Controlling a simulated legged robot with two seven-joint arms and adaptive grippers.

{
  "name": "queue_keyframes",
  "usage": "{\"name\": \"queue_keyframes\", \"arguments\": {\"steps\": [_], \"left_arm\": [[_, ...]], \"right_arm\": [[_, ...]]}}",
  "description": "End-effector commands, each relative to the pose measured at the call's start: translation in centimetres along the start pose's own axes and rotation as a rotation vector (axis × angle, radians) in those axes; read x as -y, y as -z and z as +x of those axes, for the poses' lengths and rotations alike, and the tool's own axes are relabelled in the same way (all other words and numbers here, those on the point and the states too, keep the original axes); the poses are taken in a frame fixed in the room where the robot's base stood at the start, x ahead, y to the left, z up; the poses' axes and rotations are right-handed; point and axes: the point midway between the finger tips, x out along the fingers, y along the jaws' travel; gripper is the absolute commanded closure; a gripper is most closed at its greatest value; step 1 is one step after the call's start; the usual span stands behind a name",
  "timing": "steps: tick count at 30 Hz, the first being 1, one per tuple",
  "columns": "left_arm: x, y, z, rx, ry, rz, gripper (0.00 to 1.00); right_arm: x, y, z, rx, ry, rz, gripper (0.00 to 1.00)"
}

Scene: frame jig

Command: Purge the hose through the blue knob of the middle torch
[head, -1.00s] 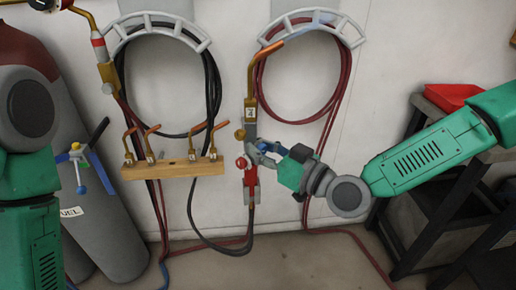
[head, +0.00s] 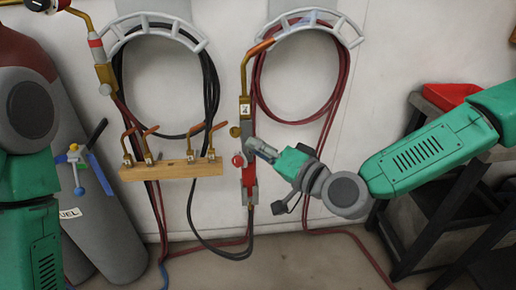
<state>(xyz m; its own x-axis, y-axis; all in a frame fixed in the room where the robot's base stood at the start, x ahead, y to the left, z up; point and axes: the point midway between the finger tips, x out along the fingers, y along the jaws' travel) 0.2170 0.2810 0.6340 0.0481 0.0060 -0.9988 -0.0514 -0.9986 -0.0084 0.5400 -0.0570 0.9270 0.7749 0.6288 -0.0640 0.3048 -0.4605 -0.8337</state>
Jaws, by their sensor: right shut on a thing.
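The middle torch (head: 245,108) hangs upright on the wall, with a brass neck and a copper tip bent up to the right. It has a brass knob (head: 235,131) and a red knob (head: 238,160) on its left side. My right gripper (head: 257,147) reaches in from the right and is shut at the torch's right side, at the height between those two knobs. The blue knob is hidden in its fingers. My left arm stands at the left edge; its gripper is out of view.
A wooden rack (head: 172,171) with several small copper tips is left of the torch. Hoses hang coiled on two grey brackets (head: 310,18). A grey cylinder (head: 105,235) stands left, and a dark cart with a red tray (head: 450,94) stands right.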

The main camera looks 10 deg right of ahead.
Motion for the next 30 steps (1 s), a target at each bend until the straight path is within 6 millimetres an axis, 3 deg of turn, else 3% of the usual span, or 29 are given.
{"name": "queue_keyframes", "arguments": {"steps": [12,29,30], "left_arm": [[0.0,0.0,0.04,0.0,0.0,0.0,0.57],[0.0,0.0,0.03,0.0,0.0,0.0,0.57],[0.0,0.0,0.03,0.0,0.0,0.0,0.57]], "right_arm": [[0.31,0.07,0.03,0.003,-0.016,0.204,1.0],[0.44,0.18,0.06,0.002,-0.017,0.233,1.0],[0.44,0.18,0.06,0.002,-0.016,0.233,0.76]]}}
